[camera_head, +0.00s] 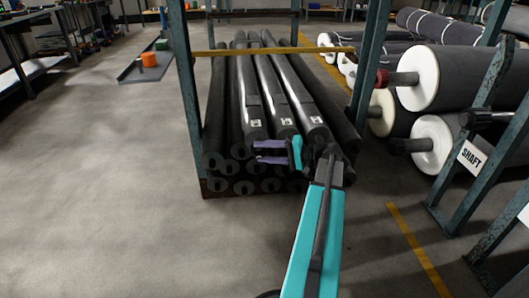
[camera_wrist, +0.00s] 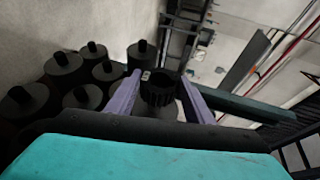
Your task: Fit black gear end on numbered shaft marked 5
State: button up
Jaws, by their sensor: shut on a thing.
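My gripper (camera_head: 257,152) is in front of the near ends of the stacked dark rolls in the head view, its purple fingers pointing left. In the wrist view my gripper (camera_wrist: 160,77) has a finger on each side of a black toothed gear end (camera_wrist: 157,93) and is shut on it. Several roll ends with short shaft stubs (camera_wrist: 65,62) show left of the gear in the wrist view.
Green rack posts (camera_head: 187,90) and a yellow crossbar (camera_head: 230,52) frame the stack. Large white-ended rolls (camera_head: 433,142) and a post with a SHAFT sign (camera_head: 471,157) stand at the right. An orange item (camera_head: 149,60) sits far left.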

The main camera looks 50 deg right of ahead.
jog(key=shift+w+d+p, duration=0.55)
jog(key=shift+w+d, duration=0.9)
jog(key=shift+w, duration=0.25)
dwell(1.0)
jog(key=o, duration=1.4)
jog(key=shift+s, duration=0.1)
jog(key=p+v, duration=0.4)
jog(key=v, duration=0.9)
jog(key=shift+s+d, duration=0.2)
jog(key=shift+s, duration=0.1)
jog(key=shift+r, duration=0.1)
